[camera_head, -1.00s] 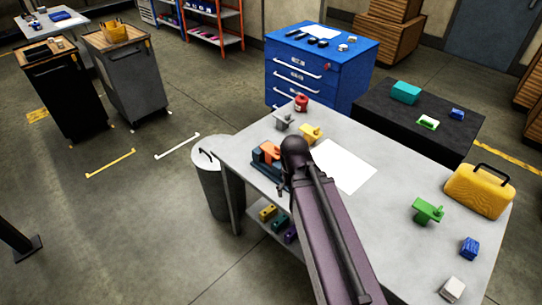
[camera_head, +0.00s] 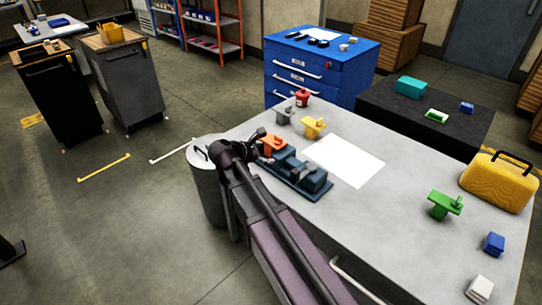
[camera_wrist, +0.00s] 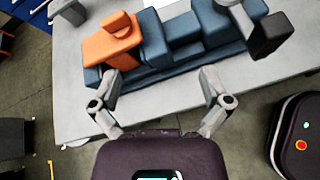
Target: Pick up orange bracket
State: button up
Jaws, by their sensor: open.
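The orange bracket (camera_head: 271,147) sits at the left end of a dark blue fixture (camera_head: 312,180) near the table's left edge. In the wrist view the orange bracket (camera_wrist: 112,42) is at upper left, with a raised round-topped part, beside the blue blocks of the fixture (camera_wrist: 185,40). My gripper (camera_wrist: 172,72) is open and empty, its fingers spread in front of the fixture; the left finger is close to the bracket's near side. I cannot tell whether it touches. In the head view my arm's end (camera_head: 250,148) is just left of the bracket, and the fingers are mostly hidden.
A yellow bracket (camera_head: 313,127), a grey bracket (camera_head: 284,115) and a red object (camera_head: 302,98) stand behind the fixture. White paper (camera_head: 345,160) lies to its right. A green bracket (camera_head: 443,204) and a yellow case (camera_head: 499,183) are farther right. A bin (camera_head: 207,185) stands left of the table.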

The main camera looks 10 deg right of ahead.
jog(key=w+a+n, duration=0.1)
jog(key=w+a+n+t+h+b, duration=0.1)
jog(key=n, duration=0.1)
jog(key=w+a+r+n+t, duration=0.1)
jog(key=a, duration=0.1)
jog(key=shift+a+n+b, duration=0.1)
jog(key=shift+n+b, duration=0.2)
jog(key=shift+b, duration=0.1)
jog(key=shift+f, duration=0.1)
jog(key=b, duration=0.2)
send_near(277, 139)
jog(key=x, duration=0.4)
jog(key=shift+f, duration=0.3)
jog(key=shift+w+d+f, duration=0.1)
jog(key=shift+w+d, duration=0.25)
jog(key=shift+d, duration=0.15)
jog(key=shift+b, duration=0.3)
jog(key=shift+b+x, duration=0.75)
jog(key=shift+x, duration=1.85)
jog(key=shift+s, duration=0.1)
